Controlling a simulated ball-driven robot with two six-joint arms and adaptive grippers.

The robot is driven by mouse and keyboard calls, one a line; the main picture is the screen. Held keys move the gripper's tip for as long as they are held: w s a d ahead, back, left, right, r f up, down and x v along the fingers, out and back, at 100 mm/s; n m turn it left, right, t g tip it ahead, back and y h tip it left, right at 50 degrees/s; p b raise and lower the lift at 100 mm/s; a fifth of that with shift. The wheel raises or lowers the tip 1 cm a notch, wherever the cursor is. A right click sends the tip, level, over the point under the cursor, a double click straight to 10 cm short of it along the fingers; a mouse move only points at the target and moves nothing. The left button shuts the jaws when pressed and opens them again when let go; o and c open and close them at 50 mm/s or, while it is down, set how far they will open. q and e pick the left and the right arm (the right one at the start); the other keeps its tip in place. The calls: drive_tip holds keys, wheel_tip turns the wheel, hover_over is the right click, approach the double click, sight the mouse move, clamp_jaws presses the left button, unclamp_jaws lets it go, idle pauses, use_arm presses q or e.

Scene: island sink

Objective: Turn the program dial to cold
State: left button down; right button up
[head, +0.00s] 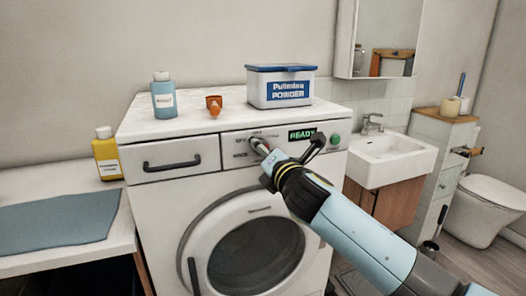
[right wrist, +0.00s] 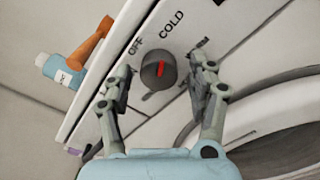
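The program dial (right wrist: 155,77) is a round dark grey knob on the white control panel of the washing machine (head: 158,212). Its red mark points toward the COLD label (right wrist: 172,25) in the right wrist view. The OFF label (right wrist: 136,45) is to the left, and a partly covered label on the right looks like WARM. My right gripper (right wrist: 160,66) is open, with one finger on each side of the dial; I cannot tell whether they touch it. My left gripper is not in view.
The green display (head: 302,134) reads READY, beside a green button (head: 335,139). A detergent drawer (head: 172,160) is left of the panel. A sink (head: 395,160) is right.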

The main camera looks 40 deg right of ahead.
drive_tip(key=v, duration=1.2)
drive_tip(key=shift+f, duration=0.1)
